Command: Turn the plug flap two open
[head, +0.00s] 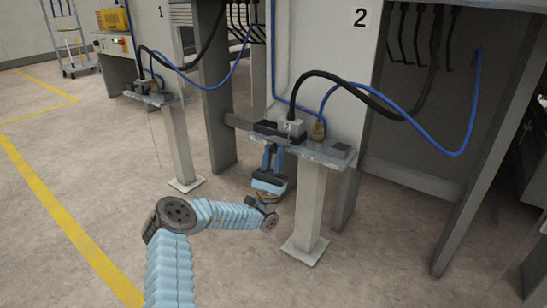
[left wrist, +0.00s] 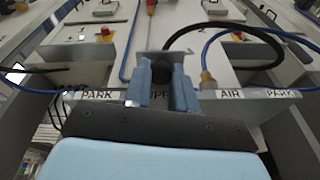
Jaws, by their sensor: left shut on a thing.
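My left gripper (head: 272,147) reaches up from below to the shelf edge under the "2" panel. The flap and fingers hide part of the shelf label and what lies behind. A grey plug (head: 293,127) with a thick black cable sits on the shelf close by. My right gripper is not in view.
A brass connector (head: 319,130) on a blue hose stands on the shelf (head: 325,151), right of the plug. A post (head: 309,205) holds the shelf up. Station 1's similar shelf (head: 150,96) is at the left.

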